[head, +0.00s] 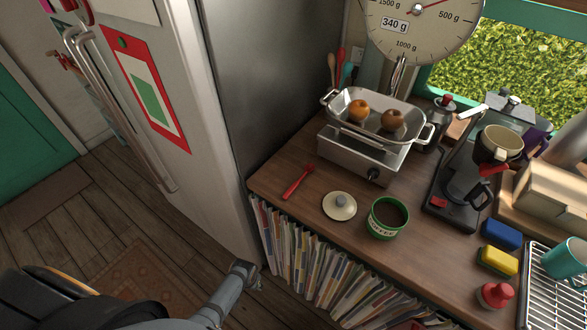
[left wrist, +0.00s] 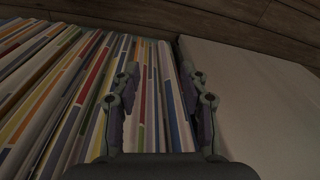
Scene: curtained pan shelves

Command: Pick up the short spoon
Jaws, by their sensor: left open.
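A short red spoon (head: 297,182) lies on the wooden counter (head: 285,160) near its left front edge, left of the round lid. My left gripper (head: 250,268) is low, below the counter edge, in front of the row of files and beside the fridge. It is apart from the spoon. In the left wrist view its two fingers (left wrist: 163,88) are spread with nothing between them, facing the coloured file spines. The spoon does not show in the left wrist view. My right gripper is not in view.
A lid (head: 340,206) and a green coffee tin (head: 389,217) stand right of the spoon. A scale (head: 365,160) with a pan of fruit is behind. Files (head: 310,265) fill the space under the counter. The fridge (head: 190,130) rises at left. Counter around the spoon is clear.

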